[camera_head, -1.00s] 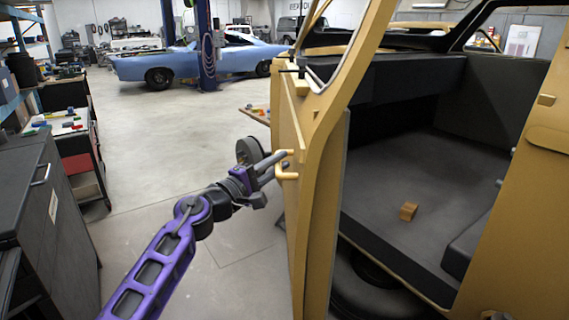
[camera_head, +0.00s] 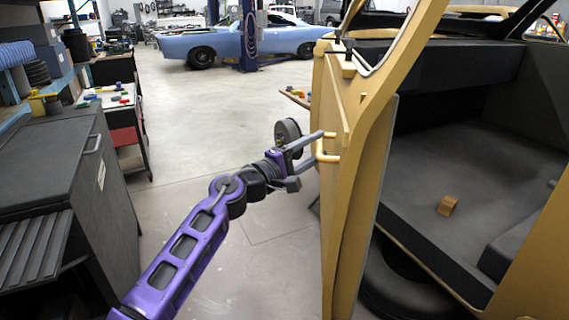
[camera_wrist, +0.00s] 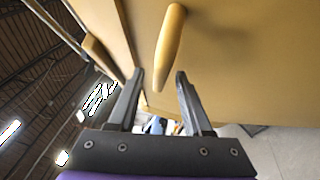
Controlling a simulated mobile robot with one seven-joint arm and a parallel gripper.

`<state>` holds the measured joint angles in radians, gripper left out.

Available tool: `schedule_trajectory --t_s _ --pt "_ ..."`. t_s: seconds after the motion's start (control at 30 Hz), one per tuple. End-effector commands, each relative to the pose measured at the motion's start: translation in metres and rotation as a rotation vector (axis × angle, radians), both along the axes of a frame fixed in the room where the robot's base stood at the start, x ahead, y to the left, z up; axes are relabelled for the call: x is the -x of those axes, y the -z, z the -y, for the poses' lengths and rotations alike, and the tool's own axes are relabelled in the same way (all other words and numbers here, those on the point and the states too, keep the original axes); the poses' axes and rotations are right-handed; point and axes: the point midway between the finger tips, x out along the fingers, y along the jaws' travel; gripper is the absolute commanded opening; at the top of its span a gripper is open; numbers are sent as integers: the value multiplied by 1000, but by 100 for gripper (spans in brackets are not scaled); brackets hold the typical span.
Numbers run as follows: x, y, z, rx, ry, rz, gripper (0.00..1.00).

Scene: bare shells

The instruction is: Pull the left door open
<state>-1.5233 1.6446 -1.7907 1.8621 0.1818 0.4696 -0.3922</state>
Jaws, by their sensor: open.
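The left door (camera_head: 346,185) is a mustard-yellow vehicle door in the head view. It stands swung out from the body, with the dark interior open to its right. Its handle (camera_head: 326,157) is a yellow bar on the door's outer face. My gripper (camera_head: 317,147) is at the handle, its fingers apart. In the wrist view the handle (camera_wrist: 169,45) runs down towards the gap between the two fingertips (camera_wrist: 159,75). Its lower end appears between them, with space visible on both sides. Whether a finger touches it, I cannot tell.
A dark cabinet (camera_head: 98,165) stands on the left, with a bin-topped cart (camera_head: 122,110) behind it. A blue car (camera_head: 225,44) and lift post (camera_head: 249,35) are at the back. A small brown block (camera_head: 447,205) lies inside the vehicle. Floor between cabinet and door is clear.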

Motion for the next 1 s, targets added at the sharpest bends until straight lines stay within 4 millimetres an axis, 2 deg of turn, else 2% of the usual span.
schedule_trajectory --t_s 0.4,0.6,0.8,1.0 --pt "69 12 -72 1 -6 0 50" --pt "96 17 -99 0 -3 1 50" --pt "109 20 -112 1 -1 0 50" --pt "111 20 -113 0 0 1 50"
